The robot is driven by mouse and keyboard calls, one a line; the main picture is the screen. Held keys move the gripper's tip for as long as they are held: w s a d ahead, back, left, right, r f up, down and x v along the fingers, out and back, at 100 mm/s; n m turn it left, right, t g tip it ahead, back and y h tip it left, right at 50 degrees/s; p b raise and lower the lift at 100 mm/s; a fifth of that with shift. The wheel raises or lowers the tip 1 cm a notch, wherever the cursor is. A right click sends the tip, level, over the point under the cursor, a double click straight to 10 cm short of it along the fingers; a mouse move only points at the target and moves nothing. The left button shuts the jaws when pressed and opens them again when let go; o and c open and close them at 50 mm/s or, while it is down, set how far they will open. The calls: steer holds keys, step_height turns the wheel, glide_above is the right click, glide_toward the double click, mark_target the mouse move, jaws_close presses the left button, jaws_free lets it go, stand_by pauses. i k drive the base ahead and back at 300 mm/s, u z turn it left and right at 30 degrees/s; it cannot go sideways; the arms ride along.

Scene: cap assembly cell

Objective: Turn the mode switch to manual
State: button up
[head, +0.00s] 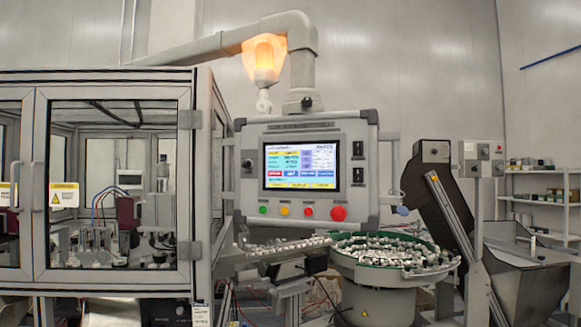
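The control panel (250,195) hangs from a grey arm in the middle of the head view, with a lit screen (300,166). A small dark round knob (247,163) sits left of the screen. Two dark switch-like fittings, an upper one (358,149) and a lower one (358,175), sit right of it. Green, yellow and red buttons line the bottom, with a larger red button (338,213) at the right end. No label readable here shows which control is the mode switch, and its setting cannot be read. My gripper is not in view.
A glazed machine enclosure (115,88) with closed doors fills the left. A bowl feeder (375,295) full of small caps stands below the panel, with a feed track to its left. A conveyor (450,220) and a small control box (483,151) stand to the right.

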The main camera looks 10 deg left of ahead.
mark_target(247, 163)
steer(key=u, duration=0.05)
steer(key=i, duration=0.65)
steer(key=u, duration=0.9)
steer(key=i, duration=0.55)
steer(key=u, duration=0.65)
